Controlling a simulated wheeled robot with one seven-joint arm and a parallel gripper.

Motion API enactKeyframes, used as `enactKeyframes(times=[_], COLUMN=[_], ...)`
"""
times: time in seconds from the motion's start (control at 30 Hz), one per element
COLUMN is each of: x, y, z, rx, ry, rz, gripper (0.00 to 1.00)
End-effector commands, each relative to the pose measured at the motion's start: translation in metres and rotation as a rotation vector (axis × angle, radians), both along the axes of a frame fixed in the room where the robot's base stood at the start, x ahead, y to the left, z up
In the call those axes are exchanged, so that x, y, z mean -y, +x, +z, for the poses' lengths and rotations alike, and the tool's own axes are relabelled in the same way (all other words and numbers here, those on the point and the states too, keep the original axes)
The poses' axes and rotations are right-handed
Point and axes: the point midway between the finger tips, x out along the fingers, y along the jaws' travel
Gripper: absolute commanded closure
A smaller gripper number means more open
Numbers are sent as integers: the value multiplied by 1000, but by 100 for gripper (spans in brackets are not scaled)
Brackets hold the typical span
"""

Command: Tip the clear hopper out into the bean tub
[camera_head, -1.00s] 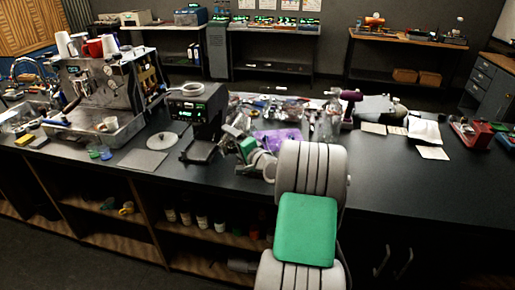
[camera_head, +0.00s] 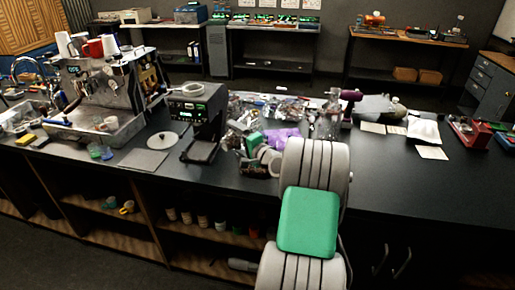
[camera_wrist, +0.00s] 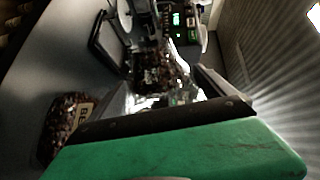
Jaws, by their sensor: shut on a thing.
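In the wrist view my gripper (camera_wrist: 165,95) is shut on the clear hopper (camera_wrist: 155,70), which has dark brown beans in it. The hopper looks tilted in this view, but its exact angle is hard to tell. The bean tub (camera_wrist: 58,128), full of brown beans and with a pale label, stands at the lower left of the wrist view, apart from the hopper. In the head view my gripper (camera_head: 250,142) is over the counter right of the grinder, partly hidden by my wrist. A dark shape below it appears to be the tub (camera_head: 254,168).
The grinder (camera_head: 197,112) with a green display stands left of my gripper. A round pale lid (camera_head: 163,140) and a grey mat (camera_head: 143,161) lie farther left, near the espresso machine (camera_head: 105,90). Purple cloth (camera_head: 282,138) and clutter lie behind. The counter's right front is clear.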

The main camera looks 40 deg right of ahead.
Motion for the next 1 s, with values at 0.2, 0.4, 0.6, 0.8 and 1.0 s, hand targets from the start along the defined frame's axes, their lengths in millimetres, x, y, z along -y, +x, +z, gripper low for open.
enactKeyframes(times=[0.2,0.4,0.6,0.8,1.0], x=[2,4,5,7,10], y=[0,0,0,0,0], z=[5,7,9,11,13], rx=[3,3,2,3,4], ry=[27,53,82,108,135], rz=[0,1,1,1,0], gripper=[63,63,63,63,63])
